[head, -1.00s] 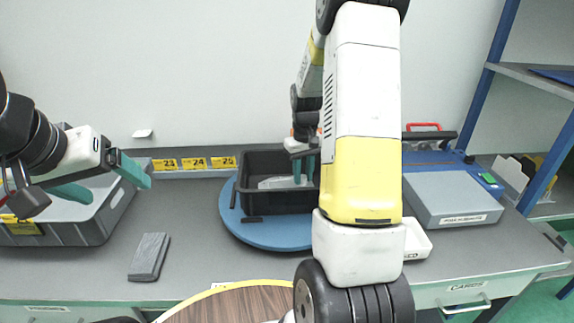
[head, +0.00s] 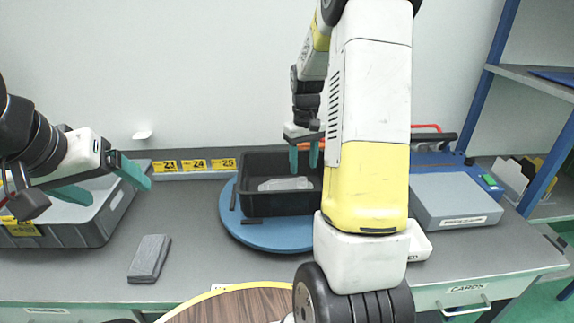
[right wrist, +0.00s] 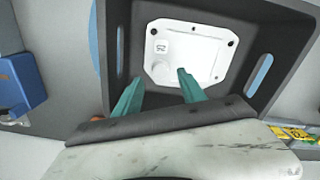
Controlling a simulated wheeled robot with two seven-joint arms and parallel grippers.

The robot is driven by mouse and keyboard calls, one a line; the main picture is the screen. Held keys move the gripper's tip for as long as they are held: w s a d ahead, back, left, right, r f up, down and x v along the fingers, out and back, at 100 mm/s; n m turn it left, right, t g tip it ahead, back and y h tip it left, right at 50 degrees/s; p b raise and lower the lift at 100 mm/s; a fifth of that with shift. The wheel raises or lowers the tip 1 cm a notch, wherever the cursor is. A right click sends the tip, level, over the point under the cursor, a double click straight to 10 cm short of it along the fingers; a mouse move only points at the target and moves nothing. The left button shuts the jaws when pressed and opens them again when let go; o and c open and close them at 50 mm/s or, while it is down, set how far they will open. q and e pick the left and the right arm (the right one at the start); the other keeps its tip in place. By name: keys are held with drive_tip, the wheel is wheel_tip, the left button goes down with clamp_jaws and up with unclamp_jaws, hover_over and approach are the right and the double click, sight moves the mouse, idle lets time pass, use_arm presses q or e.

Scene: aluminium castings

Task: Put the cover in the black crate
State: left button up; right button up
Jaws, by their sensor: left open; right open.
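The cover (right wrist: 188,50), a pale metal plate with dark holes and a round boss, lies on the floor of the black crate (right wrist: 272,22) in the right wrist view. In the head view the cover (head: 286,184) shows inside the black crate (head: 275,205), which stands on a blue round board. My right gripper (head: 304,158) is open and empty above the crate; its fingertips (right wrist: 160,82) show apart in the right wrist view, with the cover beyond them. My left gripper (head: 110,192) is open and empty over the grey bin at the left.
The blue round board (head: 262,239) lies on the grey bench. A grey bin (head: 95,236) stands at the left, with a dark grey block (head: 150,258) near it. A grey box (head: 455,200) and a small white tray (head: 420,243) are at the right. The bench between block and board is clear.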

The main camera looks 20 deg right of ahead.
wheel_tip(320, 180, up, 7)
drive_tip(key=s+a+r+t+y, duration=0.1)
drive_tip(key=s+a+r+t, duration=0.2)
drive_tip(key=s+a+r, duration=0.6)
drive_tip(key=s+a+r+m+t+y, duration=0.1)
drive_tip(key=s+a+t, duration=0.2)
drive_tip(key=s, duration=0.9)
drive_tip(key=shift+s+a, duration=0.4)
drive_tip(key=shift+a, duration=0.5)
drive_tip(key=shift+s, duration=0.1)
